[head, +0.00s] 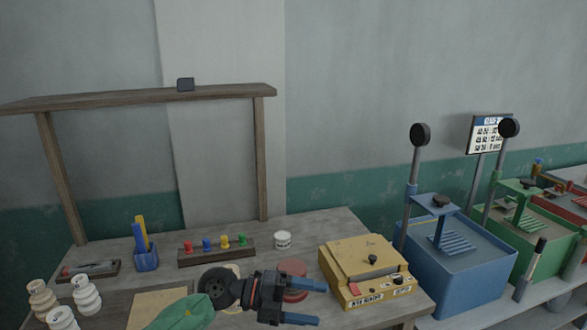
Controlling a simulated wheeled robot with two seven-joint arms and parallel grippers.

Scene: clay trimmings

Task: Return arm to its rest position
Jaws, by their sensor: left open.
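My left gripper (309,302) reaches in from the bottom of the head view, above the front of the wooden workbench (333,225). Its two blue-tipped fingers are spread apart and point right, with nothing seen between them. It is left of a yellow box-shaped machine (352,257) and partly covers a red round thing (293,268) on the bench. I cannot tell the height of the gripper above the bench. My right gripper is not in view.
A wooden frame (262,160) stands over the bench. A rack with coloured pegs (218,254), a blue pen cup (146,260), a white pot (283,240) and white spools (86,294) stand on it. Blue (460,278) and green (532,234) bins stand at right.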

